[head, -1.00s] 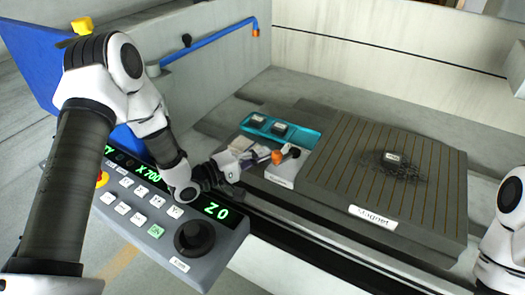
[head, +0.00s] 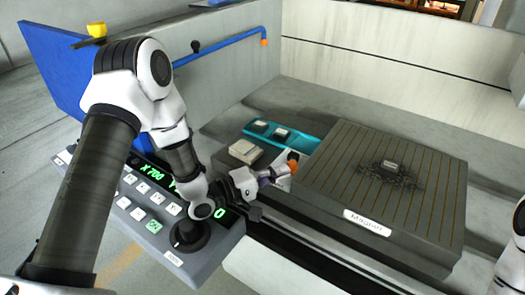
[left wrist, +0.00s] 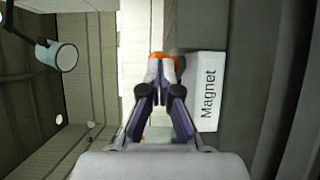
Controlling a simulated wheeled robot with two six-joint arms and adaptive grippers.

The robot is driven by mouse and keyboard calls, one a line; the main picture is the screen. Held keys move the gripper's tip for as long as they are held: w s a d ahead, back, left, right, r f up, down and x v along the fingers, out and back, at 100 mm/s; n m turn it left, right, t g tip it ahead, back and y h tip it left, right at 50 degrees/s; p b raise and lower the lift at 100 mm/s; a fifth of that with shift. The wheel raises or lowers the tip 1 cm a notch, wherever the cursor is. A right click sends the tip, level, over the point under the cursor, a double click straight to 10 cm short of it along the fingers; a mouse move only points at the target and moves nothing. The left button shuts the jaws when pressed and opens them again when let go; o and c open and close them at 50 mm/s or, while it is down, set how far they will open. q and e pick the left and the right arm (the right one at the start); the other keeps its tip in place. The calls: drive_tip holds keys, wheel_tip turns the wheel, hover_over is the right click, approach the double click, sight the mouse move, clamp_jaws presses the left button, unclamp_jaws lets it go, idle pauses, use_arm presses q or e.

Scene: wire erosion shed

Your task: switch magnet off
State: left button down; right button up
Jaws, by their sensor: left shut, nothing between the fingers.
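The magnet (head: 375,180) is a dark, grooved block in the head view, with a white "Magnet" label (head: 367,222) on its front side. An orange-ended lever (head: 292,157) stands at its left side by a white plate. My left gripper (head: 284,172) is shut and empty, its fingertips right at the orange part. In the left wrist view the fingertips (left wrist: 160,72) overlap the orange (left wrist: 165,58), beside the label (left wrist: 207,92). Contact and the lever's exact angle cannot be told. My right gripper is out of view; only part of that arm shows.
A small part (head: 389,164) lies in dark specks on the magnet. A teal tray (head: 302,143) with small blocks sits behind the lever. A pale block (head: 244,151) lies left of it. The control panel (head: 206,258), with its knob, is below my left arm.

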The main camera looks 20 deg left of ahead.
use_arm(q)
drive_tip(key=shift+d, duration=0.25)
idle(0.4)
wheel_tip(320, 180, up, 10)
idle(0.4)
idle(0.3)
